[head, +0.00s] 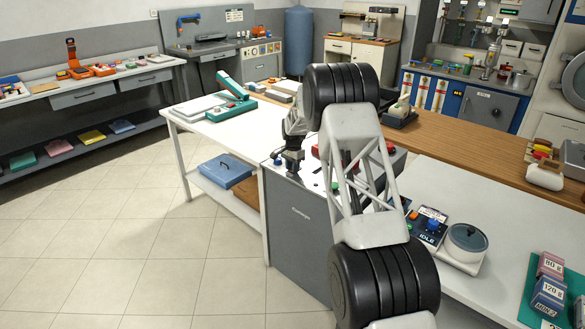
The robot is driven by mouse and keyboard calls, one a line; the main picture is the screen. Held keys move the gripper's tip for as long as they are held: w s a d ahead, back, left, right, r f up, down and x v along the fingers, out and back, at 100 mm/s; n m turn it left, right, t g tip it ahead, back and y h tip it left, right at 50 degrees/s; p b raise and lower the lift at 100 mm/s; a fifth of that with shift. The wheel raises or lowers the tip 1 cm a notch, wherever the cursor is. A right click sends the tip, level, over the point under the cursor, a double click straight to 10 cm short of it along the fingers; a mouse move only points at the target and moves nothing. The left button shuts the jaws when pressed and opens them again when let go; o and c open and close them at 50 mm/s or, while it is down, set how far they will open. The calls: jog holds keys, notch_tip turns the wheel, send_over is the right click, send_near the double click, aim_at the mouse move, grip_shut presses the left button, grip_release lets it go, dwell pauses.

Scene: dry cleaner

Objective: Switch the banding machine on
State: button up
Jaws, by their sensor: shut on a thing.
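A grey cabinet-like machine (302,220) with a label on its front stands in the middle, between two white worktops; it appears to be the banding machine. Its top carries small controls, among them a blue one (277,162) and red parts. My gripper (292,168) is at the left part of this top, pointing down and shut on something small. My own arm and the dark fingers hide what it holds, and I cannot tell which control it is. My arm also covers much of the machine's top. No switch position can be read.
A green-and-white press (236,100) stands on the left worktop. A wooden counter (465,146) runs behind. The floor at left is clear.

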jog(key=shift+w+d+r+g+y, duration=0.1)
jog(key=shift+w+d+g+y, duration=0.05)
jog(key=shift+g+y, duration=0.6)
jog(key=shift+w+d+r+g+y, duration=0.1)
jog(key=shift+d+g+y, duration=0.05)
jog(key=shift+g+y, duration=0.6)
jog(key=o, duration=0.9)
jog(key=shift+v, duration=3.9)
